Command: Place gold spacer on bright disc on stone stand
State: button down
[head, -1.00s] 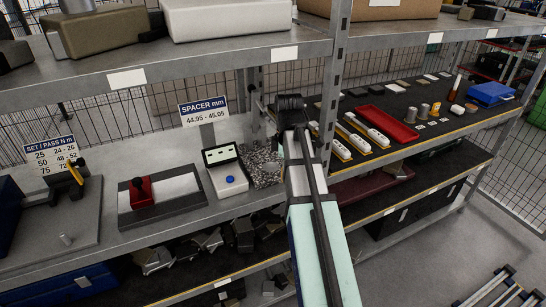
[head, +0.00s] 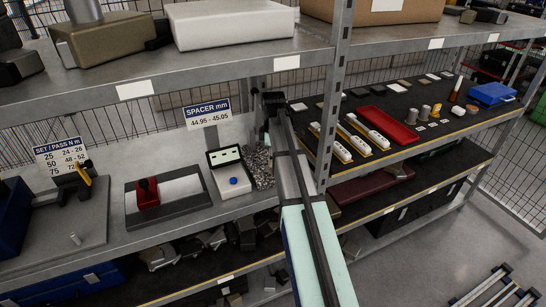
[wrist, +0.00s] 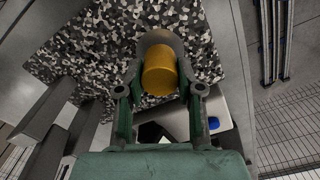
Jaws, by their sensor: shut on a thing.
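The gold spacer (wrist: 160,70) is a short golden cylinder, held between the two fingers of my gripper (wrist: 160,86) in the wrist view. The stone stand (wrist: 95,45) has a black, white and grey speckled face that fills much of the wrist view behind the spacer. It also shows in the head view (head: 259,167), partly hidden by my arm. A grey rounded piece (wrist: 160,38) shows just beyond the spacer; I cannot tell whether it is the bright disc. Whether the spacer touches anything below is unclear. In the head view the spacer is hidden.
A white gauge box with a blue button (head: 233,181) stands left of the stand, below the spacer sign (head: 207,113). A red block on a grey plate (head: 148,194) lies farther left. A shelf upright (head: 335,85) stands close right of my arm. The upper shelf (head: 200,66) overhangs.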

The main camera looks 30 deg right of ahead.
jog(key=shift+f, duration=0.45)
jog(key=shift+f, duration=0.2)
jog(key=c, duration=0.7)
grip_release()
jog(key=shift+c, duration=0.2)
jog(key=shift+r, duration=0.1)
jog(key=shift+r+b, duration=1.1)
jog(key=shift+r, duration=2.75)
